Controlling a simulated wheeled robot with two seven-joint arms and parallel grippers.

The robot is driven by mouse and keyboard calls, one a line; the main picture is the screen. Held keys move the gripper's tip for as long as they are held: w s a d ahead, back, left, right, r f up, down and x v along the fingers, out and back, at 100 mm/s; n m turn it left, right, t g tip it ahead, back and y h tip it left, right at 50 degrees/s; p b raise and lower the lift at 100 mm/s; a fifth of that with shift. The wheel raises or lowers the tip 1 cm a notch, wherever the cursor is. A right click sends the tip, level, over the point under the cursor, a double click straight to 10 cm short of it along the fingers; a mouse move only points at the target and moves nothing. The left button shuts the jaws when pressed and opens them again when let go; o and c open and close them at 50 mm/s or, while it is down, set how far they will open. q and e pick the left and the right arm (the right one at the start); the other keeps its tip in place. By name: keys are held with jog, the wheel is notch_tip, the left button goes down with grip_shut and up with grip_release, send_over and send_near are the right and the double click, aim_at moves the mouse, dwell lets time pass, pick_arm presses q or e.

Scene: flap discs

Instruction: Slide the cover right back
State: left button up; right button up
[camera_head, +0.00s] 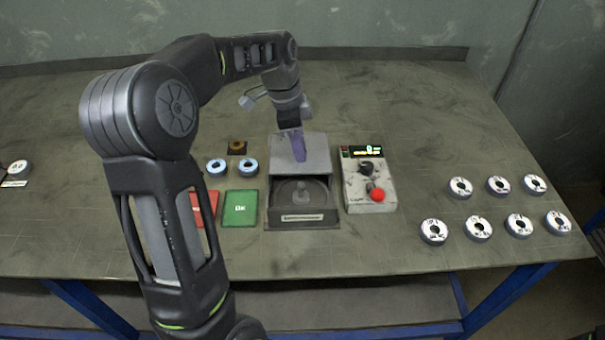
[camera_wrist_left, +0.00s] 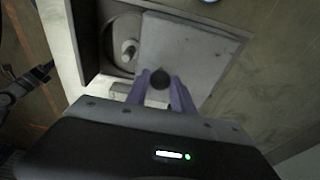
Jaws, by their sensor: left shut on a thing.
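The grey cover (camera_head: 312,147) is on the dark box (camera_head: 302,222), over its back part. The front part of the box is uncovered and shows a round recess with a small central post (camera_head: 301,194). My left gripper (camera_head: 300,157) reaches down over the cover with purple fingers. In the left wrist view its fingers (camera_wrist_left: 161,88) are shut on the cover's dark round knob (camera_wrist_left: 160,78). The cover (camera_wrist_left: 188,48) and the open recess with the post (camera_wrist_left: 129,49) also show there. My right gripper is not in view.
A control box (camera_head: 368,180) with a red button stands right of the dark box. A green pad (camera_head: 240,208) and a red pad (camera_head: 205,208) lie to the left, with two blue-rimmed discs (camera_head: 248,168) behind. Several white discs (camera_head: 478,228) lie at right. The back table is mostly clear.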

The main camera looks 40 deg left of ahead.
pick_arm(q)
jog(key=shift+w+a+r+p, duration=0.1)
jog(key=shift+w+a+p, duration=0.65)
jog(key=shift+w, duration=0.25)
jog(key=shift+w+a+r+p, duration=0.1)
jog(key=shift+w+a+p, duration=0.6)
jog(key=shift+w, duration=0.25)
jog(key=o, duration=1)
jog(key=shift+f, duration=0.2)
notch_tip(320, 180, up, 8)
jog(key=p, duration=0.5)
